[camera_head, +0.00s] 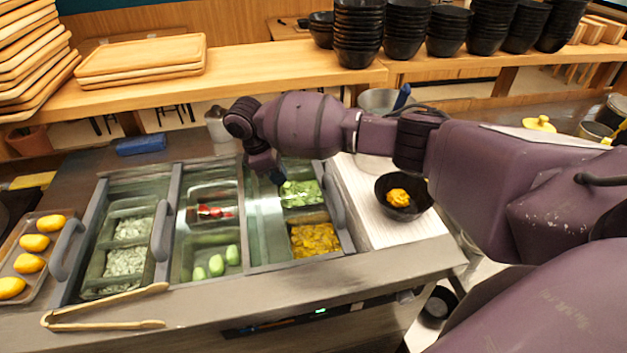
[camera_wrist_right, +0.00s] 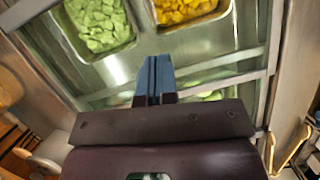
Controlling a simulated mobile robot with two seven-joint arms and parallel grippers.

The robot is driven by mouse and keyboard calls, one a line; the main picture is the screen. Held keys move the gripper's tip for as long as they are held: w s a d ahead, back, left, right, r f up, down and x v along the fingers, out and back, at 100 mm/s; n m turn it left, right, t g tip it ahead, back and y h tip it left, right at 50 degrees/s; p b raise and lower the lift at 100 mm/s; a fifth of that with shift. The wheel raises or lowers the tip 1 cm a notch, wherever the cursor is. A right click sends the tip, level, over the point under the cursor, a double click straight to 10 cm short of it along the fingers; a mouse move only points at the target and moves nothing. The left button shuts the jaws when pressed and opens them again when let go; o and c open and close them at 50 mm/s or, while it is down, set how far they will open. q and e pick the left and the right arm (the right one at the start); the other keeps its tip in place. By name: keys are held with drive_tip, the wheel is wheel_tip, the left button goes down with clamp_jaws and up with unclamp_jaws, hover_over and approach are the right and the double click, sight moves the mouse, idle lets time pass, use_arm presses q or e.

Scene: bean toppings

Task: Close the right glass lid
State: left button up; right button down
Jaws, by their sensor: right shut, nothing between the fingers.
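The right glass lid (camera_head: 265,225) is a clear pane in a metal frame on the counter's topping station. A grey curved handle (camera_head: 335,205) stands at the right edge of this section. The green cubes (camera_head: 302,193) and yellow topping (camera_head: 315,240) show below; I cannot tell exactly how much of them the glass covers. My right gripper (camera_head: 277,178) is above the back of this section, pointing down. In the right wrist view its blue-grey fingers (camera_wrist_right: 155,72) are together and empty, over a metal strip near the frame. My left gripper is not in view.
The middle handle (camera_head: 163,218) and left handle (camera_head: 68,248) stand to the left. Wooden tongs (camera_head: 105,308) lie on the front edge. A black bowl (camera_head: 403,197) with yellow food sits right of the station. A wooden shelf (camera_head: 240,70) with stacked black bowls runs behind.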

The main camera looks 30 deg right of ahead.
sight(319, 194)
drive_tip(key=shift+n+t+h, duration=0.3)
drive_tip(key=shift+n, duration=0.6)
drive_tip(key=d+f, duration=0.4)
drive_tip(key=f, duration=0.1)
drive_tip(key=d+f, duration=0.1)
drive_tip(key=f, duration=0.2)
drive_tip(key=shift+w+d+p, duration=0.2)
drive_tip(key=shift+d+p, duration=0.1)
drive_tip(key=shift+d, duration=0.1)
drive_tip(key=d, duration=0.1)
drive_tip(key=d+p, duration=0.1)
drive_tip(key=d, duration=0.1)
drive_tip(key=shift+s+r, duration=0.15)
drive_tip(key=shift+s, duration=0.25)
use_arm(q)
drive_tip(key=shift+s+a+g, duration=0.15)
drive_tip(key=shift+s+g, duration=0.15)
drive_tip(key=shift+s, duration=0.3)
use_arm(e)
drive_tip(key=shift+s+d, duration=0.1)
drive_tip(key=shift+d, duration=0.2)
drive_tip(key=shift+d, duration=0.1)
